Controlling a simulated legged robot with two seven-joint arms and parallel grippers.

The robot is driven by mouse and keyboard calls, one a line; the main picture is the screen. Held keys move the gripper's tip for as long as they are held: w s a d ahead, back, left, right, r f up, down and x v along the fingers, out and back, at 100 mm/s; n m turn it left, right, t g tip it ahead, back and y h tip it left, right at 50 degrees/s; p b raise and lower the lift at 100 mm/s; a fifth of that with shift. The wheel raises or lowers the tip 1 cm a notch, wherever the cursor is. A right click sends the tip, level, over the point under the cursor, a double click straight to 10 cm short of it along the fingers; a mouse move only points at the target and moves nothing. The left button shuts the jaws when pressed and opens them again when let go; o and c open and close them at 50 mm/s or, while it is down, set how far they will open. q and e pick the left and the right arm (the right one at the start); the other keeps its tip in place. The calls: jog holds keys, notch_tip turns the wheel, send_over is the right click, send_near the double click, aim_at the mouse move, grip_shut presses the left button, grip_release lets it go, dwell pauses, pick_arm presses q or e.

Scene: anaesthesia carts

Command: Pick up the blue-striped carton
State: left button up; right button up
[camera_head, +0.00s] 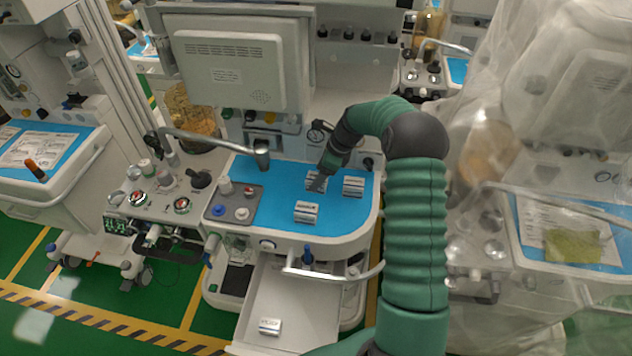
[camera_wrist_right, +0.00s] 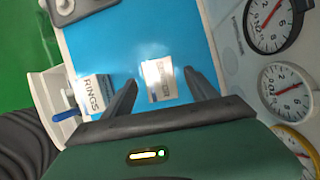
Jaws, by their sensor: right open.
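Three small white cartons with printed labels lie on the blue mat in the head view: one at the front (camera_head: 306,211), one at the right (camera_head: 353,186) and one farther back (camera_head: 314,176), partly hidden by my right gripper (camera_head: 321,181). The right gripper points down at the back carton. In the right wrist view, its open fingers (camera_wrist_right: 164,82) are either side of a white carton (camera_wrist_right: 158,78), with visible gaps. A carton lettered "RINGS" (camera_wrist_right: 95,92) is left of the fingers. I cannot clearly tell which carton has blue stripes. My left gripper is not in view.
The cart's mat (camera_head: 275,180) has a grey tray (camera_head: 235,203) with small knobs at left. Below, an open drawer (camera_head: 300,300) holds another carton (camera_head: 270,326). A monitor (camera_head: 238,65) stands behind. Gauges (camera_wrist_right: 270,22) line the wrist view's right. Plastic-draped equipment (camera_head: 560,100) stands right.

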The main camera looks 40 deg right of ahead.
jog(key=shift+d+x, duration=0.25)
jog(key=shift+x, duration=0.95)
jog(key=shift+a+r, duration=0.1)
jog(key=shift+a, duration=0.2)
jog(key=c, duration=0.4)
jog(key=shift+s+d, duration=0.1)
grip_shut()
